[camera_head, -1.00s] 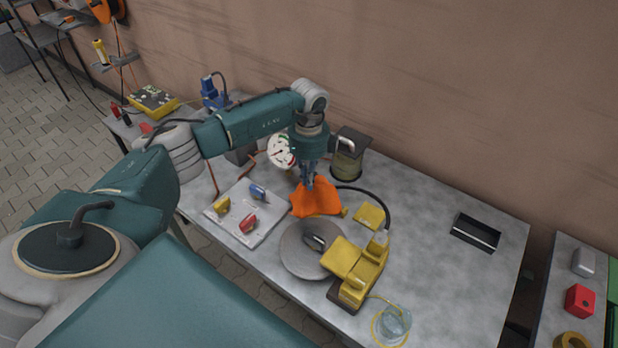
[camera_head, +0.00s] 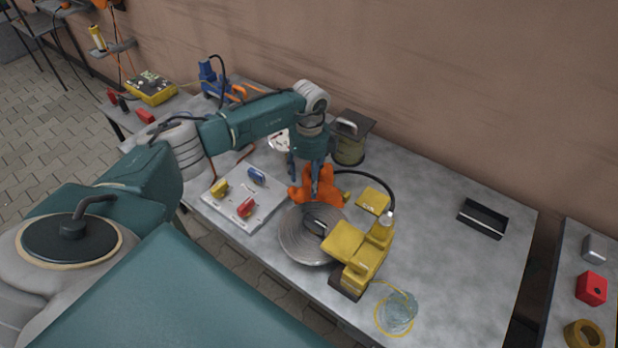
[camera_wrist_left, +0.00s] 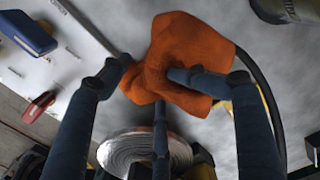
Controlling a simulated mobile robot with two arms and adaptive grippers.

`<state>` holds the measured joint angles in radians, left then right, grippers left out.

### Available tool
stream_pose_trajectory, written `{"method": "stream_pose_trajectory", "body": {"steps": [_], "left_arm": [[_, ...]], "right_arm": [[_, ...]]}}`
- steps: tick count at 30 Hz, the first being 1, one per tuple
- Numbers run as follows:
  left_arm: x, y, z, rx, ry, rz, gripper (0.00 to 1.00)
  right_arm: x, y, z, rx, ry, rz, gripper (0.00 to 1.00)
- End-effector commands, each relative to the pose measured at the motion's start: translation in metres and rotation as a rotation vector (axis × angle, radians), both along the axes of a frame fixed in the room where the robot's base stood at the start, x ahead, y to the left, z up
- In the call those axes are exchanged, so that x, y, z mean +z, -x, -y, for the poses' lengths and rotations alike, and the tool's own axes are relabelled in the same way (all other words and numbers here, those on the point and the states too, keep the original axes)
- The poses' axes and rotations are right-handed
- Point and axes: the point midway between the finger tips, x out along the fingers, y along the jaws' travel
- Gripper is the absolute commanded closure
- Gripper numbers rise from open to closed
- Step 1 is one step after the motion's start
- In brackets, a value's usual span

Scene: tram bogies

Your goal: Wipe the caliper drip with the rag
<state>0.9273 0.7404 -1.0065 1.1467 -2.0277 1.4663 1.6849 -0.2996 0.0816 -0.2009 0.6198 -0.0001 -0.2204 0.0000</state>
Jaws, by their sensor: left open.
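The orange rag (camera_head: 322,190) lies crumpled on the grey table beside the disc; it also shows in the wrist view (camera_wrist_left: 185,60). My left gripper (camera_head: 308,188) is over the rag with its dark blue fingers spread. In the wrist view the fingers (camera_wrist_left: 160,85) stand around and over the rag; whether they touch it I cannot tell. The yellow caliper (camera_head: 358,248) sits over the right edge of the round metal disc (camera_head: 300,238), to the front right of the rag. I cannot make out a drip. My right gripper is not in view.
A white board (camera_head: 235,205) with small coloured parts lies left of the disc. A clear jar-like thing (camera_head: 397,312) with a yellow tube is in front of the caliper. A yellow pad (camera_head: 373,200), black hose and black tray (camera_head: 482,219) lie to the right. The table's right half is mostly clear.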

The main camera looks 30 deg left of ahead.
Motion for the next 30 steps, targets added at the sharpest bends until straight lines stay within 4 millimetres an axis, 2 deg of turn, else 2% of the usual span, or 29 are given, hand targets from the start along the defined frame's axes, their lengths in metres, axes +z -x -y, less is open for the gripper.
{"method": "stream_pose_trajectory", "body": {"steps": [8, 25, 30], "left_arm": [[-0.002, 0.0, 0.001, -0.001, 0.001, 0.001, 0.38], [-0.032, 0.0, 0.001, -0.001, 0.0, -0.001, 0.38], [-0.029, 0.001, 0.0, -0.001, 0.0, -0.002, 0.55]], "right_arm": [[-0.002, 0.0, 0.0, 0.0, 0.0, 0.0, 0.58], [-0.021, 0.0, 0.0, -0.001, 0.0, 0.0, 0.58], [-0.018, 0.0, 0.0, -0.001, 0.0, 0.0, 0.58]]}}
